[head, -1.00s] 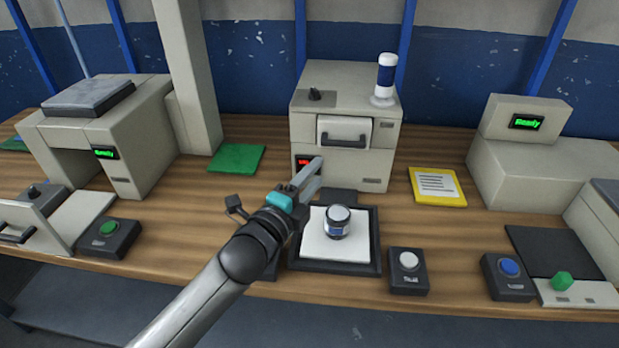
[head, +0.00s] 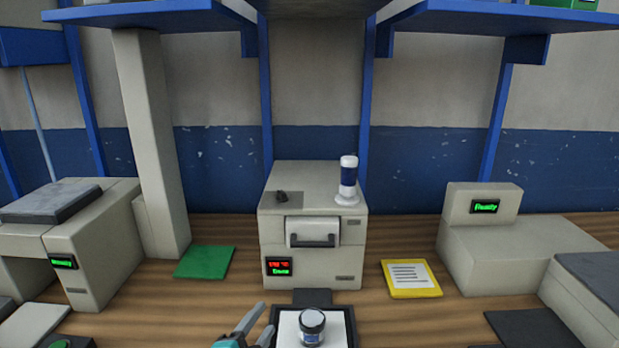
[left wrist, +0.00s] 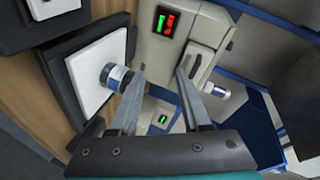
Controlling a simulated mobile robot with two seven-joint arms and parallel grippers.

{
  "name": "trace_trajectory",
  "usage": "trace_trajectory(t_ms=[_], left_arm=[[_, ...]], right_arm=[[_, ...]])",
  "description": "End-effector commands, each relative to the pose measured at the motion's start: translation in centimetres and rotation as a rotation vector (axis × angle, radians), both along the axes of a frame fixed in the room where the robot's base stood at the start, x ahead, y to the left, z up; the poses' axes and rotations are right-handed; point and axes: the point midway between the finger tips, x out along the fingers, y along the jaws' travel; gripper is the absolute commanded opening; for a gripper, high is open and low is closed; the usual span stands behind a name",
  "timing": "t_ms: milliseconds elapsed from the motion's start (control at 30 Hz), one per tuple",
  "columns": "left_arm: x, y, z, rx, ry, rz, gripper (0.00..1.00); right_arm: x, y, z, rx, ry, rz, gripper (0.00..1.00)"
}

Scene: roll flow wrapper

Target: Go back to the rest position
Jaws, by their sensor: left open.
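My left gripper (head: 256,325) is at the bottom of the head view, just left of the black-rimmed tray (head: 352,320). Its two fingers are apart with nothing between them, as the left wrist view (left wrist: 158,95) also shows. My right gripper is not in view.
Behind the tray stands a beige machine (head: 312,225) with a red and green display and a blue-white beacon (head: 347,180). A green mat (head: 205,262) and a yellow-edged sheet (head: 410,278) lie on either side. Blue shelves (head: 130,12) hang above.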

Motion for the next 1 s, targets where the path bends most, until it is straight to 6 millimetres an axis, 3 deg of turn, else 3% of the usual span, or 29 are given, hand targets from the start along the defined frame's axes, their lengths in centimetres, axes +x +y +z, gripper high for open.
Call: trace_trajectory(t_ms=[100, 300, 500, 733, 1000], left_arm=[[-4.3, 2.0, -3.6, -0.192, 0.244, 0.164, 0.47], [-12.6, 4.7, -8.3, -0.445, 0.602, 0.458, 0.47], [-19.5, 6.1, -10.3, -0.585, 0.833, 0.689, 0.47], [-26.4, 7.0, -11.0, -0.681, 1.027, 0.918, 0.47], [-25.2, 6.8, -16.4, -0.665, 1.048, 0.924, 0.47]], right_arm=[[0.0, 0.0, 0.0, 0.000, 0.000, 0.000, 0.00], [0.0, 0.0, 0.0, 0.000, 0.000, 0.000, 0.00], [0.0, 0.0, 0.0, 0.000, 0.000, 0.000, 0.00], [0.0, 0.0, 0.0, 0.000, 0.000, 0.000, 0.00], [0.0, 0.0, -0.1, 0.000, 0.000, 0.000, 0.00]])
